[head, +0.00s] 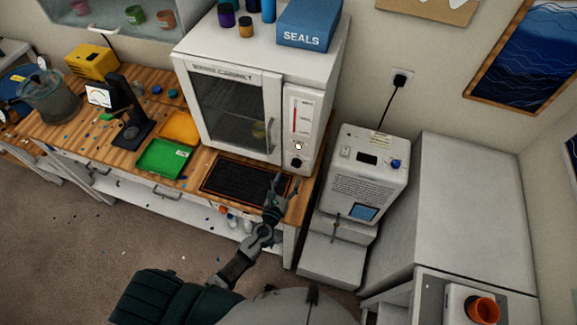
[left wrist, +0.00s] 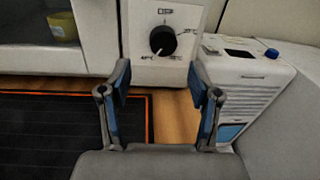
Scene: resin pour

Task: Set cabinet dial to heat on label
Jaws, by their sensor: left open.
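The white cabinet (head: 229,147) stands on the wooden bench with its glass door shut. Its black dial (head: 296,163) is low on the right front panel, under a small lit indicator. In the left wrist view the dial (left wrist: 163,40) is large, with small labels around it that are too blurred to read. My left gripper (head: 279,183) is open and empty, in front of and below the dial, apart from it. In the left wrist view its two fingers (left wrist: 162,88) stand apart, with the dial beyond and above the gap. My right gripper is not in view.
A black mat with an orange border (head: 245,177) lies before the cabinet. A white machine (head: 366,172) with a blue knob stands right of the bench. Green (head: 163,158) and orange (head: 180,127) trays lie left. A blue SEALS box (head: 306,24) sits on the cabinet.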

